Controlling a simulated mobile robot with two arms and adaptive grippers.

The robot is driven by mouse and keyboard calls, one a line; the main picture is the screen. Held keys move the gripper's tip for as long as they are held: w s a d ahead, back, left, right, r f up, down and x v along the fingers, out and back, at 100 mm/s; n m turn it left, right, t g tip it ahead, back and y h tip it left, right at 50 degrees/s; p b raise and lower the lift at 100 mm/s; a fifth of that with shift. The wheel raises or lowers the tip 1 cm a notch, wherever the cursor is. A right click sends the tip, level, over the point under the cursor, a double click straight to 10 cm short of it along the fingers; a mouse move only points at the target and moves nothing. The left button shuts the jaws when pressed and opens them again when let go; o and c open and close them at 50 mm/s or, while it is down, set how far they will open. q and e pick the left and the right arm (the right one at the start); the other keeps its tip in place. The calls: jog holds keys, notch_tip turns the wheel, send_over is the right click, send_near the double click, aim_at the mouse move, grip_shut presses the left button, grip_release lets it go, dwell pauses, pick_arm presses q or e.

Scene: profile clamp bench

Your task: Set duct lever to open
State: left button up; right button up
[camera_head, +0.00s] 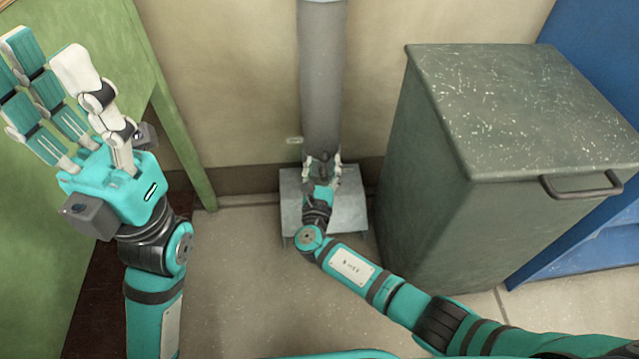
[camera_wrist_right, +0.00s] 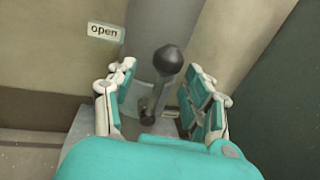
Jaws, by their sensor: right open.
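The duct lever (camera_wrist_right: 170,82), a grey rod with a dark round knob, stands in front of the grey duct (camera_head: 322,70). In the right wrist view it rises from a low pivot and leans slightly right. A white "open" label (camera_wrist_right: 104,31) is to its upper left. My right gripper (camera_wrist_right: 160,72) is open, with fingers on either side of the lever and visible gaps to both. In the head view the right gripper (camera_head: 322,160) hides most of the lever. My left gripper (camera_head: 50,62) is raised at the upper left, open and empty.
A grey metal box (camera_head: 350,208) stands at the duct's foot. A large dark green bin (camera_head: 440,215) with a handle is close on the right, before a blue unit (camera_head: 590,245). A green panel (camera_head: 185,150) is at left. Some floor (camera_head: 235,270) is clear.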

jog(key=s+a, duration=0.2)
jog(key=s, duration=0.8)
jog(key=shift+s, duration=0.15)
